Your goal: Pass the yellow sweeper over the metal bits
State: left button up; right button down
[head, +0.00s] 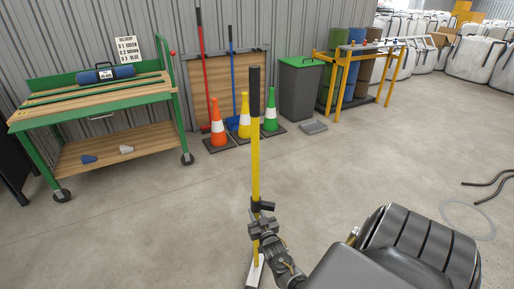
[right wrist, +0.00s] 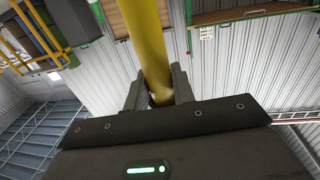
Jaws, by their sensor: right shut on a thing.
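The yellow sweeper (head: 256,150) stands nearly upright in the head view, with a black grip at its top and a pale head at the bottom edge of the picture. My right gripper (head: 262,212) is shut on its yellow pole, low down. In the right wrist view the pole (right wrist: 149,40) passes between the two fingers of this gripper (right wrist: 160,92). The foot of the sweeper is partly hidden by my right arm and cut by the frame edge. I can make out no metal bits on the floor in view. My left gripper is not in view.
A green-framed cart (head: 100,110) stands at left. Orange (head: 217,125), yellow (head: 244,120) and green (head: 270,112) cones stand along the wall beside a grey bin (head: 299,92). A thin hose ring (head: 468,220) and dark rods (head: 490,184) lie at right. The middle floor is clear.

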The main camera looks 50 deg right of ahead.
jog(key=shift+a+r+b+x, duration=0.1)
jog(key=shift+b+x, duration=0.15)
jog(key=shift+x, duration=0.55)
jog(key=shift+a+r+b+x, duration=0.1)
jog(key=shift+a+b+x, duration=0.1)
jog(key=shift+x, duration=0.6)
jog(key=shift+w+d, duration=0.1)
jog(key=shift+w, duration=0.1)
jog(key=b+x, duration=0.1)
jog(key=x, duration=0.2)
jog(key=shift+w+r, duration=0.15)
jog(key=shift+w, duration=0.1)
jog(key=shift+r, duration=0.15)
notch_tip(320, 180, up, 6)
jog(key=p, duration=0.5)
